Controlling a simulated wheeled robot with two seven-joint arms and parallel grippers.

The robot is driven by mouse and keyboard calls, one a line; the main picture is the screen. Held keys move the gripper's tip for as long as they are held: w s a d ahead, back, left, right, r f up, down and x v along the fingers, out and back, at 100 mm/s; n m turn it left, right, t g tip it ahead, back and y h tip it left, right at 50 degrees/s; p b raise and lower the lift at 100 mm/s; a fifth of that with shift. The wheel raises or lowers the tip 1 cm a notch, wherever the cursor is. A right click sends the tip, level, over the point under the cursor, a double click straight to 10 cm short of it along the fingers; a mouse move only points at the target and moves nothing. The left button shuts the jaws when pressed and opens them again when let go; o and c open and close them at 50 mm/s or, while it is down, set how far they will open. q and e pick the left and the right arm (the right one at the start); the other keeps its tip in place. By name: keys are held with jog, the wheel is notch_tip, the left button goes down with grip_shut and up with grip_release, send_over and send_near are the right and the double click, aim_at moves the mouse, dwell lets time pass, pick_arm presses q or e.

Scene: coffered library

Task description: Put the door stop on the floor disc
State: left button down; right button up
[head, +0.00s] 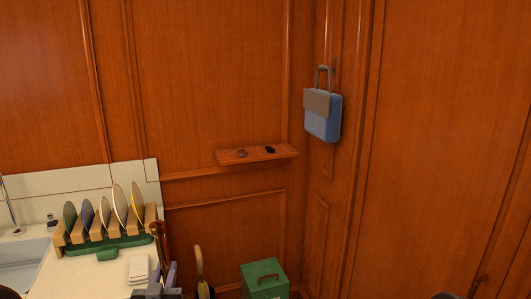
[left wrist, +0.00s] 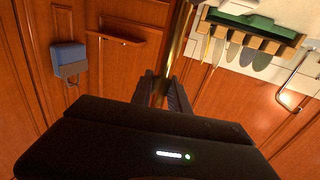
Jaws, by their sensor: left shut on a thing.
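My left gripper (head: 160,292) is at the bottom edge of the head view, by the counter's right end. In the left wrist view its fingers (left wrist: 163,92) are shut on a long, shiny brass-coloured rod (left wrist: 176,45). The rod's upper part shows in the head view as a reddish-brown shaft (head: 158,242). It may be the handle of the door stop, but its far end is hidden and I cannot tell. The floor disc is not in view.
A counter (head: 85,275) with a sink and a plate rack (head: 105,235) is at left. A green box (head: 265,280) and a pale-handled thing (head: 199,263) stand low in the middle. A small shelf (head: 257,154) and a hanging blue bag (head: 323,115) are on the wood walls.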

pick_arm(q)
jog(key=s+d+f+m+h, duration=0.1)
jog(key=d+f, duration=0.4)
jog(key=f, duration=0.1)
jog(key=shift+d+f+h, duration=0.15)
jog(key=shift+h, duration=0.25)
jog(key=shift+s, duration=0.1)
